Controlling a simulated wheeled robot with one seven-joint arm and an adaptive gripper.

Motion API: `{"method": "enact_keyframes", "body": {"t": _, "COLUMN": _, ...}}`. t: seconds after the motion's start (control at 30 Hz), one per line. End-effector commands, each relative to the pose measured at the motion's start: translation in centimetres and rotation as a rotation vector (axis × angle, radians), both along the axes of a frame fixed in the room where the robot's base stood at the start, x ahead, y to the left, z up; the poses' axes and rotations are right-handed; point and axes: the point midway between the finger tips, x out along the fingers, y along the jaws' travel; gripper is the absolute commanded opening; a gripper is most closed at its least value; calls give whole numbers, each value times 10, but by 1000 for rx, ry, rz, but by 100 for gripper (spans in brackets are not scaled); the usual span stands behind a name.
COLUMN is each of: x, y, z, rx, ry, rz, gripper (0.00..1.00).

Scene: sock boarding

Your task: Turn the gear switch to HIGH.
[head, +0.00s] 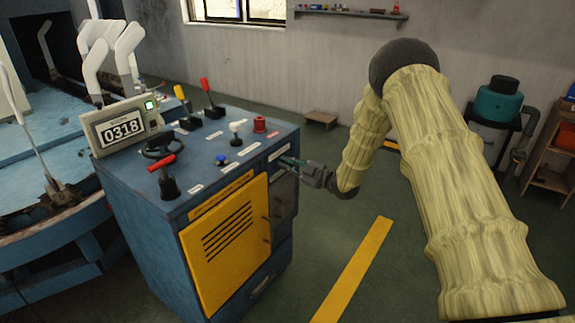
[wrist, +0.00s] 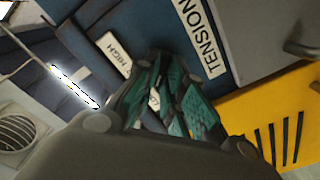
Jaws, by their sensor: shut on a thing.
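My gripper (head: 291,163) reaches the upper front face of the blue control cabinet (head: 140,215), at its right end. In the wrist view the teal-padded fingers (wrist: 166,78) are close together and shut on the gear switch, which they mostly hide. A white HIGH label (wrist: 114,54) is on the blue panel just left of the fingertips. Another small white label shows partly between the fingers, mostly covered. A TENSION label (wrist: 200,35) is to the right of the fingertips. Which way the switch points cannot be seen.
The cabinet top carries a black handwheel (head: 164,145), a red-handled lever (head: 210,100), a red knob (head: 260,124) and a display reading 0318 (head: 122,128).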

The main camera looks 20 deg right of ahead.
Motion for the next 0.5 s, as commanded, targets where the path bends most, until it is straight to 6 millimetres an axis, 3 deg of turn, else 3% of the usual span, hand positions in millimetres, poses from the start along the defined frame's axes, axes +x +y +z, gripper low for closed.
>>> {"method": "enact_keyframes", "body": {"t": 0.5, "x": 0, "y": -2, "z": 2, "rx": 333, "ry": 264, "rz": 1, "gripper": 0}}
